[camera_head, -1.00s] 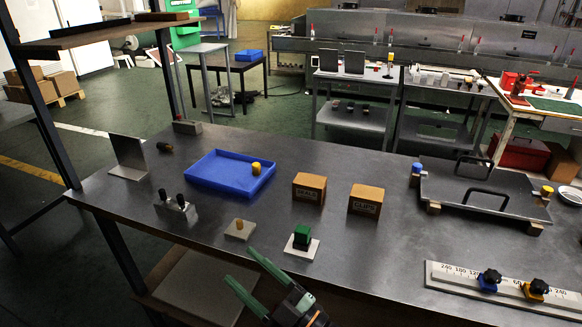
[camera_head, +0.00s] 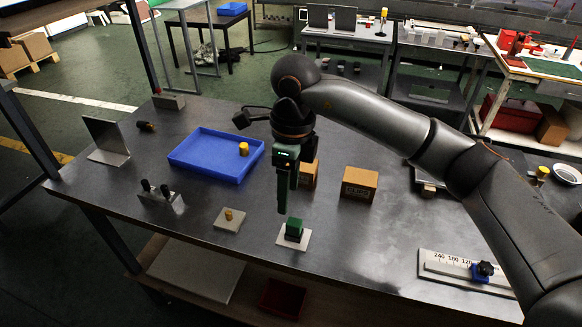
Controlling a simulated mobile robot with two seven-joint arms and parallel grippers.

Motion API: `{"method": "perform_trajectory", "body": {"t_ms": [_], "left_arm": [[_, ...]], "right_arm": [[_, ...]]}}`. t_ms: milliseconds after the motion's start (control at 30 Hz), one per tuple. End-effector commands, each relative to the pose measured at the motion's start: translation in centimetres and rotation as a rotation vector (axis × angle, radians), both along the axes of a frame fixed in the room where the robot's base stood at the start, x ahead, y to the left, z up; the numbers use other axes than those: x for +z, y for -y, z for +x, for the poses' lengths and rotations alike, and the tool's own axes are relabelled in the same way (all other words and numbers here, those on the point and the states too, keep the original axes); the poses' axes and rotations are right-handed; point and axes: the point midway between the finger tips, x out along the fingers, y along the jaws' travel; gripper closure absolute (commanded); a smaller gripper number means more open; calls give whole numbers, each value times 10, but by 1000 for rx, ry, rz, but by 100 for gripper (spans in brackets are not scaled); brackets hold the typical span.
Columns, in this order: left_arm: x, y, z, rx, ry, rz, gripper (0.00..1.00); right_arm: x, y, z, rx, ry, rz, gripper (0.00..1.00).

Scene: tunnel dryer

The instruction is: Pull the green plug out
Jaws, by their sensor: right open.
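The green plug (camera_head: 294,226) stands upright in a small white base plate (camera_head: 283,240) near the front edge of the grey table. My right gripper (camera_head: 283,208) points straight down, with its fingertips just above and slightly left of the plug in the picture. It holds nothing, and a gap shows between it and the plug. Its fingers are seen nearly edge-on, one behind the other. How far they stand from the plug in depth I cannot tell. My left gripper is out of view.
A yellow peg sits on a small plate (camera_head: 229,218) to the left. A blue tray (camera_head: 178,153) holding a yellow cylinder lies behind. One brown box (camera_head: 359,184) stands to the right; another (camera_head: 309,176) is partly hidden by my gripper. A black-knobbed block (camera_head: 160,198) is at left.

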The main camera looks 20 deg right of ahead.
Motion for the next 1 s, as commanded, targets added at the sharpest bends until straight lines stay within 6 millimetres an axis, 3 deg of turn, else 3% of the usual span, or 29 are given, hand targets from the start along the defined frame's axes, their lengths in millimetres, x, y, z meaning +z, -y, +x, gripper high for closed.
{"method": "perform_trajectory", "body": {"t_ms": [167,700,1000], "left_arm": [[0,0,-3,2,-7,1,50],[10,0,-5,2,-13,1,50],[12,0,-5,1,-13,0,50]], "right_arm": [[4,15,6,-18,24,-65,32],[-89,14,5,-17,20,-61,32],[-114,13,5,-15,25,-60,32]]}}
